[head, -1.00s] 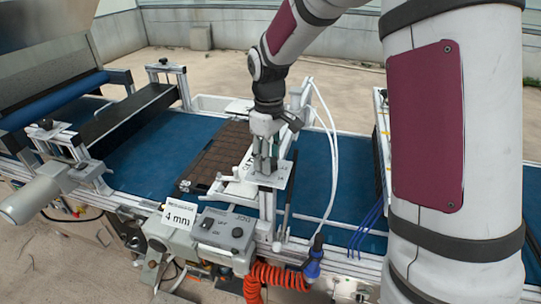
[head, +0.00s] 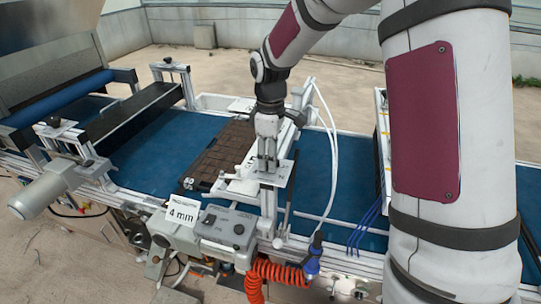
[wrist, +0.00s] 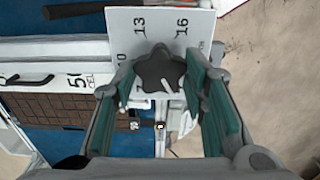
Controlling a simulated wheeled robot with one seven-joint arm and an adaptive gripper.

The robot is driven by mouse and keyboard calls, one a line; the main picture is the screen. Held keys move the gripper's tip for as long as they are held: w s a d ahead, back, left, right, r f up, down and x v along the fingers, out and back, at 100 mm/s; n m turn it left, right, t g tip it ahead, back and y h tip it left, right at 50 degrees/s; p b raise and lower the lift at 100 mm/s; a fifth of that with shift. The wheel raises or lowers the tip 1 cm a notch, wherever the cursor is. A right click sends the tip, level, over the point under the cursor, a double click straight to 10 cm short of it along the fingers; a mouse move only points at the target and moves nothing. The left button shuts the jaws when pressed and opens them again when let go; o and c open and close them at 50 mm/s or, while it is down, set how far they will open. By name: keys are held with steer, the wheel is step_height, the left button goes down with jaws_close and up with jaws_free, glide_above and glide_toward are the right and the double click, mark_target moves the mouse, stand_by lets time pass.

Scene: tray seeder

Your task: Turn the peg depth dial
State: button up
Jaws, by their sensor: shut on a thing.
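The peg depth dial (wrist: 158,70) is a dark, lobed knob in the wrist view. It sits on a white scale plate (wrist: 115,22) with numbers such as 13 and 16. A white pointer mark on the knob points down and slightly right in the picture. My gripper (wrist: 160,75) has its green-padded fingers on either side of the knob and is shut on it. In the head view my gripper (head: 267,165) points down at the scale plate (head: 278,180); the knob is hidden between the fingers there.
A sign reading 4 mm (head: 181,213) stands beside a grey control box (head: 228,228). A dark seed tray (head: 222,150) lies on the blue belt (head: 165,145) left of my gripper. White hoses (head: 331,150) rise close on the right, and an orange coiled hose (head: 278,272) hangs in front.

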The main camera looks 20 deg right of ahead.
steer(key=o, duration=1.2)
steer(key=shift+c, duration=0.2)
steer(key=shift+r, duration=0.1)
step_height(320, 180, up, 12)
steer(key=shift+s, duration=0.1)
steer(key=s+r+m+t, duration=0.3)
steer(key=s+r+m, duration=0.25)
steer(key=s, duration=0.65)
steer(key=s+f+m+t+b, duration=0.1)
steer(key=s+m, duration=0.4)
steer(key=s, duration=0.8)
steer(key=shift+a+t, duration=0.2)
steer(key=shift+t, duration=0.6)
